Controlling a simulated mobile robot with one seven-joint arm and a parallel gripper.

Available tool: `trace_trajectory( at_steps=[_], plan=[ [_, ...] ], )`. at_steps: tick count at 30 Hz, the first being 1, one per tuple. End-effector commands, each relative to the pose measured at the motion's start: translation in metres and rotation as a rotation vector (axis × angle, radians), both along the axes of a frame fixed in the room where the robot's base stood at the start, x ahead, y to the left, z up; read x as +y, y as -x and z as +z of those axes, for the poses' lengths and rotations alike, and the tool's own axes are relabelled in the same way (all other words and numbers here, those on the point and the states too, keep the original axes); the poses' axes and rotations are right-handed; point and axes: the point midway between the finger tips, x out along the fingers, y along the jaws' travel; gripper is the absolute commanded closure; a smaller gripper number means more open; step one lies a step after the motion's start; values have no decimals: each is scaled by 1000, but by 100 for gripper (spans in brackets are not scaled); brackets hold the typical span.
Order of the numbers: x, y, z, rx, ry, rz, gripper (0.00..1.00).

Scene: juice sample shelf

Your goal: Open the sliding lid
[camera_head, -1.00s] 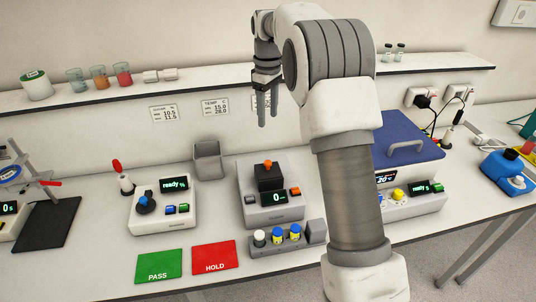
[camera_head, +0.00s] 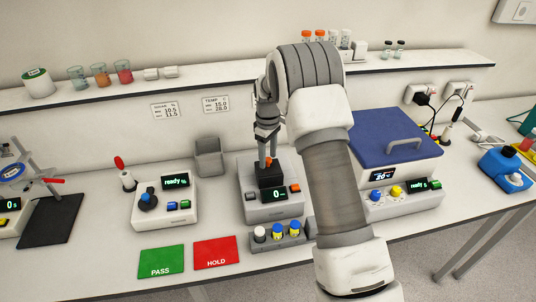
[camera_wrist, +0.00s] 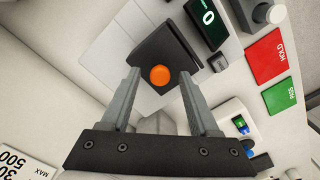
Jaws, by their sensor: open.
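A black block (camera_head: 271,180) with an orange knob (camera_wrist: 159,77) on top sits on the grey instrument (camera_head: 272,208) in the middle of the bench. In the wrist view the black block (camera_wrist: 163,45) shows behind the knob. My gripper (camera_head: 267,155) points down just over the block. Its two open fingers stand on either side of the knob in the wrist view (camera_wrist: 158,74), with gaps on both sides. I cannot tell how far above the knob the fingertips are. To the right, a blue lid (camera_head: 395,135) with a grey handle (camera_head: 405,144) is closed on a white unit (camera_head: 405,203).
Several capped vials in a grey rack (camera_head: 278,240) stand in front of the instrument. A green PASS mat (camera_head: 161,261) and a red HOLD mat (camera_head: 216,252) lie front left. A grey bin (camera_head: 209,158) and a white device (camera_head: 164,207) stand to the left.

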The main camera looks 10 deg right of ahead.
Motion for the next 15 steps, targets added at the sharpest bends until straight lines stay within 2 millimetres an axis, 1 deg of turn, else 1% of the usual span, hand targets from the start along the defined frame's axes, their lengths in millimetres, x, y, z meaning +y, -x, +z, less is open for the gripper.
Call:
trace_trajectory(
  at_steps=[6, 7, 11, 12, 14, 15],
  plan=[
    [0, 0, -1, 0, 0, 0, 38],
    [0, 0, -1, 0, 0, 0, 40],
    [0, 0, -1, 0, 0, 0, 64],
    [0, 0, -1, 0, 0, 0, 71],
    [0, 0, 0, 0, 0, 0, 82],
    [0, 0, 0, 0, 0, 0, 89]
  ],
)
